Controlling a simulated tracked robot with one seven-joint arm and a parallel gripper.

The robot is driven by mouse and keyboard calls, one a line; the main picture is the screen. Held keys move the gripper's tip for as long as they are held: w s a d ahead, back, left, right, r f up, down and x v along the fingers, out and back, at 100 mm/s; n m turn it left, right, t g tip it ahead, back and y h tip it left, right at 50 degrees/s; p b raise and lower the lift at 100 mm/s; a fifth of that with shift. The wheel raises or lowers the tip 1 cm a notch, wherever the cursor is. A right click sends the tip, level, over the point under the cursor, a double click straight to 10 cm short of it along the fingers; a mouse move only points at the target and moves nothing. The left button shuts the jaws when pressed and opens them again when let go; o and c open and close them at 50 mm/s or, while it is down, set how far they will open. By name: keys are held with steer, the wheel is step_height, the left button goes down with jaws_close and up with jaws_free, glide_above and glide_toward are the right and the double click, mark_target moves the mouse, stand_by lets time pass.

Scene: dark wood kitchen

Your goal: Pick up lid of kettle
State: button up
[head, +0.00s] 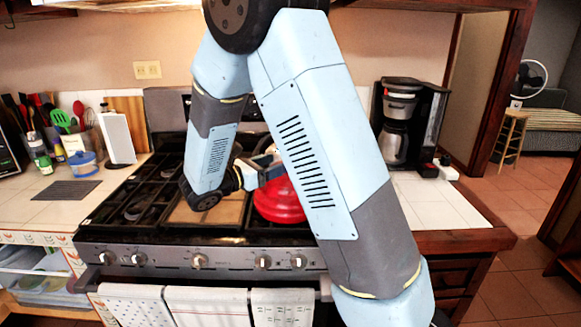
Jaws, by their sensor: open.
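A red kettle (278,203) stands on the right side of the stove top, partly hidden behind my arm. Its lid and handle cannot be made out clearly, because my gripper and arm cover the top of it. My gripper (276,170) is at the upper part of the kettle, pointing right, and is open. Whether a finger touches the kettle or its lid cannot be told.
The black gas stove (150,205) has a tan griddle plate (225,212) left of the kettle. A coffee maker (405,125) stands on the right counter. Towels hang in front.

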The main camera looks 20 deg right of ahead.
steer(key=shift+r+x, duration=0.15)
steer(key=shift+x, duration=1.25)
steer(key=shift+r+x, duration=0.15)
steer(key=shift+x, duration=1.25)
steer(key=c, duration=1.1)
steer(key=shift+r, duration=0.1)
steer(key=shift+c, duration=0.2)
